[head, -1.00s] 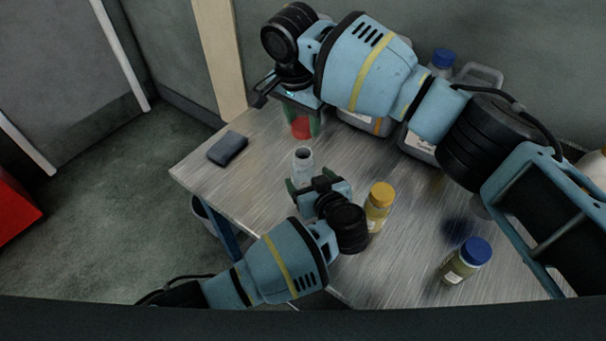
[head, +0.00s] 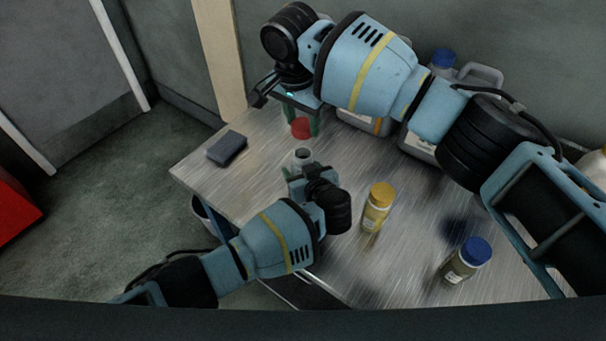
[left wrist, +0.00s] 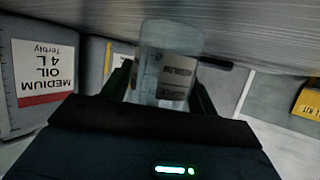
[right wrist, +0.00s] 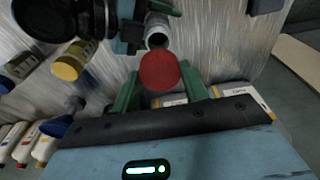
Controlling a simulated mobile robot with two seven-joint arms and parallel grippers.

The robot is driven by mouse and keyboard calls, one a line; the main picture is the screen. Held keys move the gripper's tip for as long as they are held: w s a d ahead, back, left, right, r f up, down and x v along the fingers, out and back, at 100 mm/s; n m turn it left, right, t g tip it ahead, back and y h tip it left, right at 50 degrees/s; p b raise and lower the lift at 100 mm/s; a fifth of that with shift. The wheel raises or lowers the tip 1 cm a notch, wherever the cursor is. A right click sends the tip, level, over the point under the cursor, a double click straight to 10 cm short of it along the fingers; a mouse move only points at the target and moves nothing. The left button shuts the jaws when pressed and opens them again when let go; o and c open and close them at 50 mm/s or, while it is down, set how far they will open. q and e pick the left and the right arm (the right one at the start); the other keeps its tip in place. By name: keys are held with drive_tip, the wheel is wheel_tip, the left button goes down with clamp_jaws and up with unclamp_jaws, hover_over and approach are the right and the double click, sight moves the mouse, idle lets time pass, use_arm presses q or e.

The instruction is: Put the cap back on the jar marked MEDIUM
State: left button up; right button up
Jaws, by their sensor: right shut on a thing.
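My right gripper (head: 300,120) points down and is shut on a red cap (head: 301,129), above the table's far side. The cap also shows between its fingers in the right wrist view (right wrist: 160,72). A clear, uncapped jar (head: 303,157) stands just in front of the cap; its open mouth shows in the right wrist view (right wrist: 157,38). My left gripper (left wrist: 162,88) is low at the jar, with one finger on each side of it. Its fingers look open around the jar (left wrist: 170,40).
A yellow-capped jar (head: 377,208) and a blue-capped jar (head: 467,260) stand to the right on the table (head: 215,185). A dark sponge-like block (head: 227,148) lies at the left.

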sight(304, 153)
use_arm(q)
drive_tip(key=c, duration=1)
drive_tip(key=shift+c, duration=0.2)
use_arm(e)
drive_tip(key=shift+f, duration=2.5)
drive_tip(key=shift+f, duration=0.85)
drive_tip(key=shift+f, duration=0.55)
use_arm(q)
drive_tip(key=shift+d, duration=0.1)
use_arm(e)
drive_tip(key=shift+s+f, duration=0.1)
drive_tip(key=shift+f, duration=0.4)
drive_tip(key=shift+r, duration=0.15)
drive_tip(key=shift+r, duration=0.35)
